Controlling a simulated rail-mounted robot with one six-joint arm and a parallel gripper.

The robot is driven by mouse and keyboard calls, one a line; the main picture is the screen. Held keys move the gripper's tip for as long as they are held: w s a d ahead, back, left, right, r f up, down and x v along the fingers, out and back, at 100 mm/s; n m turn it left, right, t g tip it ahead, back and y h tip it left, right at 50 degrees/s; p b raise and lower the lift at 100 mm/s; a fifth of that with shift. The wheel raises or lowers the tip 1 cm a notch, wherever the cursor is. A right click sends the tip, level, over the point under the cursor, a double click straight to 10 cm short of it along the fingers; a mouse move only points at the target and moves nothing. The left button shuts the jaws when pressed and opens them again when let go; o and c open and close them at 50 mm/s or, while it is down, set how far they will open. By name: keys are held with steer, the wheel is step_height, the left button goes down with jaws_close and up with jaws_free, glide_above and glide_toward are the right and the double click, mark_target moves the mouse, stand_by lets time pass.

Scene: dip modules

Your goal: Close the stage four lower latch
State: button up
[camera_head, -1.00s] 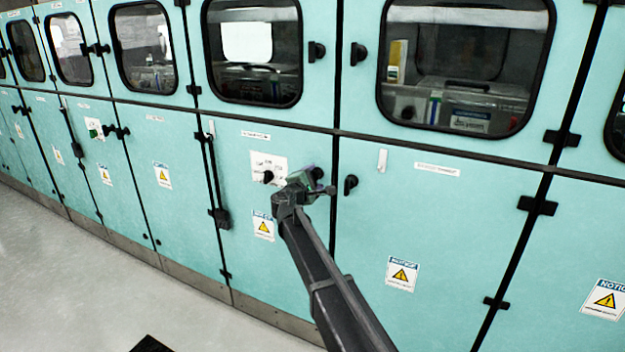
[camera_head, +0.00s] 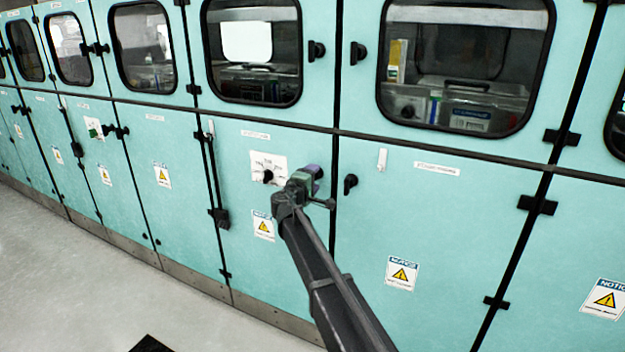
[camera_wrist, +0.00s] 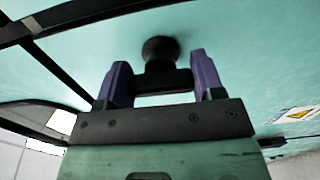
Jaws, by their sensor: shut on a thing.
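My gripper (camera_head: 313,174) is at the upper right edge of the lower teal door with the white dial plate. In the wrist view its two purple fingers (camera_wrist: 159,80) are on either side of a black latch (camera_wrist: 160,48), shut on its handle. The latch has a round base on the teal door, and its handle lies across between the fingers. In the head view my gripper hides most of this latch. The stage label is too blurred to read.
A second black latch (camera_head: 351,184) is just right of my gripper on the neighbouring lower door. A dial plate (camera_head: 268,168) with a black knob is to the left. A dark frame bar (camera_head: 400,146) runs above. The floor (camera_head: 80,270) in front is mostly clear.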

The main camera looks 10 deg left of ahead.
steer(key=o, duration=0.9)
steer(key=shift+s, duration=0.1)
steer(key=v, duration=1)
steer(key=shift+s+a, duration=0.15)
steer(key=shift+s, duration=0.1)
